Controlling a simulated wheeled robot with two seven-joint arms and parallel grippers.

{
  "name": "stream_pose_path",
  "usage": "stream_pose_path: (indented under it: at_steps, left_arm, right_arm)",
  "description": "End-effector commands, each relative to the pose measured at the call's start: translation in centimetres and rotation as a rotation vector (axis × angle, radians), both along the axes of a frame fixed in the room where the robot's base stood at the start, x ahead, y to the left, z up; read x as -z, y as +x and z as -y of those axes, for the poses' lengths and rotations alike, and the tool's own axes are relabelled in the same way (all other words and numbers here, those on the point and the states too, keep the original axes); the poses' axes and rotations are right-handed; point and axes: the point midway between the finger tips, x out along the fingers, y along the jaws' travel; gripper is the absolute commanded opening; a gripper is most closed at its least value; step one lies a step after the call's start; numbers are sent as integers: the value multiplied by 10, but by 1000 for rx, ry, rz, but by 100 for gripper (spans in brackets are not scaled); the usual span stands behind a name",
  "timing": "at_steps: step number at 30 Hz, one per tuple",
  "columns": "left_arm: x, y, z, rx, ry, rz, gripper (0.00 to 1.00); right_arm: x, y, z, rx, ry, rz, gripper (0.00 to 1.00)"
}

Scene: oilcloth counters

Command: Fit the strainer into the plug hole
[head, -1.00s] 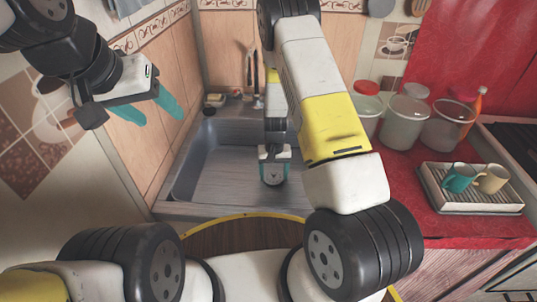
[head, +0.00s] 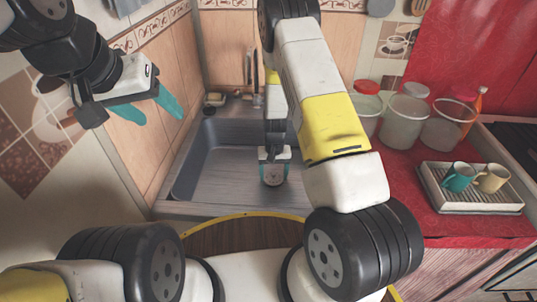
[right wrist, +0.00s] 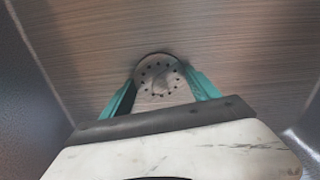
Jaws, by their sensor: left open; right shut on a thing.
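The strainer (head: 273,177) is a round grey disc with a ring of small dark holes, seen in the right wrist view (right wrist: 157,77) between the teal fingertips. My right gripper (head: 273,160) is shut on it, over the floor of the grey sink (head: 218,180). I cannot tell whether the strainer touches the sink floor. The plug hole is not visible in either view; the strainer, gripper or arm may hide it. My left gripper (head: 153,108) is open and empty, raised at the left in front of the tiled wall.
Right of the sink, a red counter (head: 400,190) carries several jars (head: 403,120) and a white rack (head: 470,198) with a teal mug (head: 459,177) and a tan mug (head: 491,178). A tap (head: 256,75) stands at the sink's back. The sink's left part is clear.

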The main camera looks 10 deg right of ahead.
Motion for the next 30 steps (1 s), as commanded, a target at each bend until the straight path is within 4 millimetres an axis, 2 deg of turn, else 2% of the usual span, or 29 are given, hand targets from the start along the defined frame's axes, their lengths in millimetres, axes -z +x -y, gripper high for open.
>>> stream_pose_path:
  at_steps: [30]
  left_arm:
    - [0,0,0,0,0,0,58]
  right_arm:
    - [12,-1,0,-1,-1,-1,31]
